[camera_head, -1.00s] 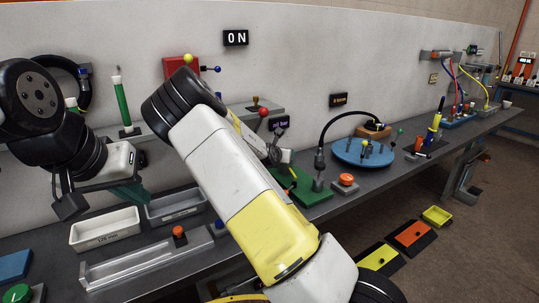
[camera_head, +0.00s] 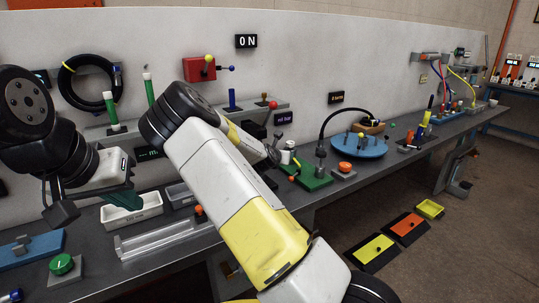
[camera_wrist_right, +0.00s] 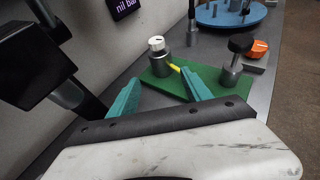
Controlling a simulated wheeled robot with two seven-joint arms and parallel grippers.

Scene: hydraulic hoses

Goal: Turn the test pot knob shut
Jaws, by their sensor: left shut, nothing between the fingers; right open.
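A metal pot with a white-capped knob (camera_wrist_right: 157,43) stands on a green plate (camera_wrist_right: 162,84) in the right wrist view; a yellow strip (camera_wrist_right: 175,68) shows beside it. I take this as the test pot. My right gripper (camera_wrist_right: 160,75) has its teal fingers spread and empty, just short of the pot, nothing between them. In the head view the green plate (camera_head: 318,183) and the white knob (camera_head: 291,145) show beyond my right arm, which hides the right fingers. My left gripper (camera_head: 126,199) is shut and empty above the white tray (camera_head: 135,222) at the left.
A black-knobbed metal post (camera_wrist_right: 236,45) stands on the same plate, right of the pot. An orange button (camera_wrist_right: 258,47) and a blue round table (camera_head: 358,147) lie beyond. A dark "nil bar" display (camera_wrist_right: 124,6) hangs on the wall.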

